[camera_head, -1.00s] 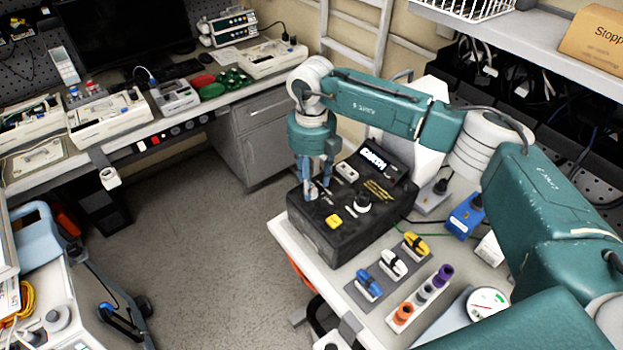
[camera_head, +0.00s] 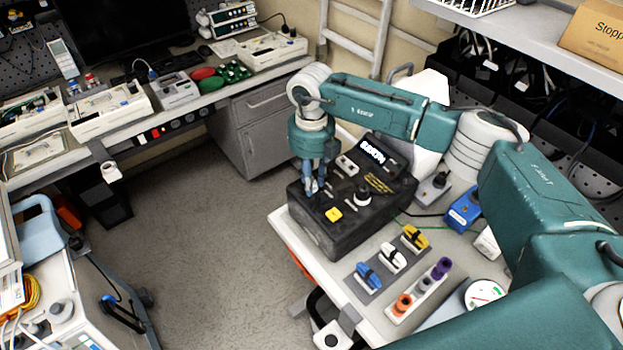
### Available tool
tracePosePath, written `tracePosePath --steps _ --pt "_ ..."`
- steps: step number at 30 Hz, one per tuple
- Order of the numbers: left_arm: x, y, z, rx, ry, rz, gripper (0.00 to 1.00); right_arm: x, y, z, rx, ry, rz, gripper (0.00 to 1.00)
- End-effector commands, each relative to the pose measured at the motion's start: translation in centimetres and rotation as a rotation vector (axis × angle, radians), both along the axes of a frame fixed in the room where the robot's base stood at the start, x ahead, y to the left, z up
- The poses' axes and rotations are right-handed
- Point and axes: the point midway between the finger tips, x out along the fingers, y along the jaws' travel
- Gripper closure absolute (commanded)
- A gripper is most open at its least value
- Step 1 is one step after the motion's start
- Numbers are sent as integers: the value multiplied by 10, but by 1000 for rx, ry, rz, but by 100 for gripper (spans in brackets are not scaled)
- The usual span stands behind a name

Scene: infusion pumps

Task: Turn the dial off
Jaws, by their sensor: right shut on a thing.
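A black device box (camera_head: 340,235) with a lit display (camera_head: 373,152) stands on the white bench at the right. My left gripper is not in view.
Blue, white and yellow connectors (camera_head: 393,257) lie in front of the box, beside a strip with orange, grey and purple knobs (camera_head: 403,304). A blue box (camera_head: 464,212) and a round gauge (camera_head: 486,293) stand to the right.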

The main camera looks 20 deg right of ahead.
Motion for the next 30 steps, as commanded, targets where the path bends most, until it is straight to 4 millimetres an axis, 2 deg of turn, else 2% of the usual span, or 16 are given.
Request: tracePosePath --steps 8,21,30 --pt "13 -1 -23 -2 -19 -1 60 1 -1 -3 -1 -5 118 100" --pt "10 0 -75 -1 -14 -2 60 2 0 -3 -1 -6 484 100" --pt "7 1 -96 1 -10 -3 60 2 0 -1 0 -6 681 100"
